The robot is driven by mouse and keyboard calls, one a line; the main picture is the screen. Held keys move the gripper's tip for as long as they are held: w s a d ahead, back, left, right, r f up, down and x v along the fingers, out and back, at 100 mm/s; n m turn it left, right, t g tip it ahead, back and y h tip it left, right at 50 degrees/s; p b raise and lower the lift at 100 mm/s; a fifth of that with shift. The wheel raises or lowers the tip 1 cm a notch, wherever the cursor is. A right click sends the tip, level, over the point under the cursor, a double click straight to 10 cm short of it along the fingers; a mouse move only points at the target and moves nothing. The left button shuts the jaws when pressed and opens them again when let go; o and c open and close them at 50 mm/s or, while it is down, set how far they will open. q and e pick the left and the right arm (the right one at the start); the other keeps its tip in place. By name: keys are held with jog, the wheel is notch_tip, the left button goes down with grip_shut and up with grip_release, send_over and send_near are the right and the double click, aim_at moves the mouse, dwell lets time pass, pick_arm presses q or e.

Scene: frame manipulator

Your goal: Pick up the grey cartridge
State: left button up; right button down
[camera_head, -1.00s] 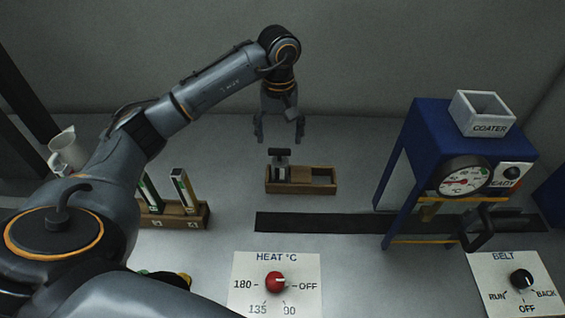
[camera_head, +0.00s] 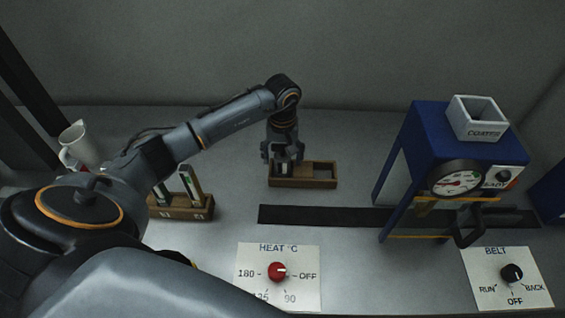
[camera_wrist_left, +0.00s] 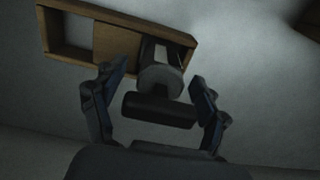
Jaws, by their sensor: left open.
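The grey cartridge stands upright in the left compartment of a small wooden holder (camera_head: 320,182). In the left wrist view, the cartridge (camera_wrist_left: 160,80) shows a round grey collar and a dark crossbar at its near end. My left gripper (camera_head: 283,157) is over the cartridge and partly hides it in the head view. In the left wrist view my left gripper (camera_wrist_left: 150,92) is open, with one finger on each side of the crossbar, and both fingers look apart from it. The holder (camera_wrist_left: 185,38) also shows there, with an empty compartment. My right gripper is out of view.
A dark belt strip (camera_head: 330,215) lies in front of the holder. A blue coater stand (camera_head: 440,130) with a gauge is at the right. A wooden rack (camera_head: 185,211) and a white jug (camera_head: 78,148) are at the left. Heat (camera_head: 278,272) and belt (camera_head: 512,274) dials are at the front.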

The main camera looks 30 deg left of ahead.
pick_arm(q)
jog(key=c, duration=1.4)
jog(key=shift+o, duration=0.2)
jog(key=shift+r, duration=0.1)
